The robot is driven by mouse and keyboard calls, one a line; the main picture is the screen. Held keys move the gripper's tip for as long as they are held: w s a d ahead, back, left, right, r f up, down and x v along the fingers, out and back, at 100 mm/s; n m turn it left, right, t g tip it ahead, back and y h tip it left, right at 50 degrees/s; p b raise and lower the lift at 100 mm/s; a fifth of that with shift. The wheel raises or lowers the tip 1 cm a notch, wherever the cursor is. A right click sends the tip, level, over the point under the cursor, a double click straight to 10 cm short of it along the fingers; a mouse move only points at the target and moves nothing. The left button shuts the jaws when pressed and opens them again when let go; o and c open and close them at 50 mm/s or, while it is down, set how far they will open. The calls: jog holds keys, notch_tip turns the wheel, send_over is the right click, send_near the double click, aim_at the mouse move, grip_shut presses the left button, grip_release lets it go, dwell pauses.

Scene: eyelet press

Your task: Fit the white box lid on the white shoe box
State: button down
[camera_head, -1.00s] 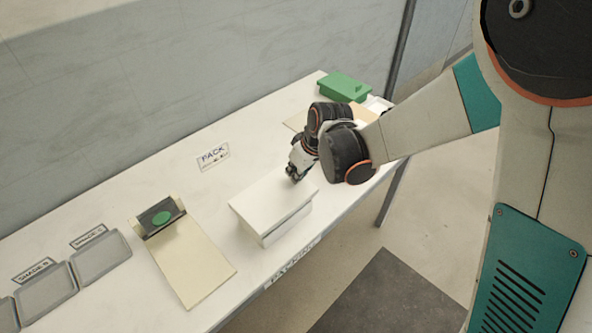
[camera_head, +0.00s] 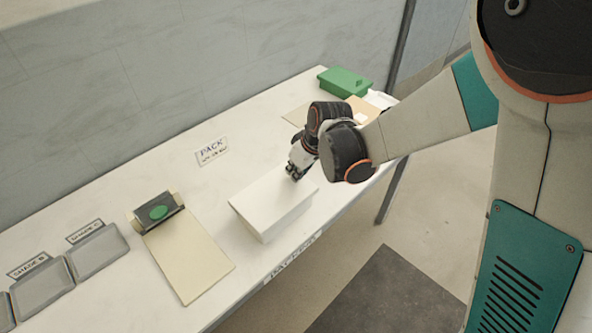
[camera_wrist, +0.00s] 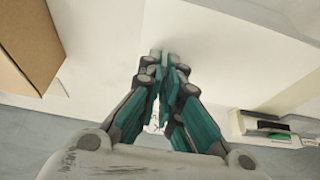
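The white box lid (camera_head: 262,197) lies on top of the white shoe box (camera_head: 279,227) near the table's front edge. In the wrist view the fingers of my gripper (camera_wrist: 165,62) are drawn together with nothing visible between the tips. White surfaces lie beneath them, and the lid's outline is hard to make out there.
A green box (camera_head: 345,82) stands at the table's far end, near a brown cardboard piece (camera_wrist: 28,45). A cream board (camera_head: 192,255) with a green-disc holder (camera_head: 158,212) lies left of the shoe box. Grey trays (camera_head: 98,252) sit further left.

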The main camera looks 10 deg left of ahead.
jog(key=shift+f+b, duration=1)
jog(key=shift+f, duration=0.15)
dwell(0.8)
jog(key=c, duration=1.7)
grip_release()
jog(key=shift+r, duration=0.1)
jog(key=shift+v, duration=3.7)
jog(key=shift+d, duration=0.1)
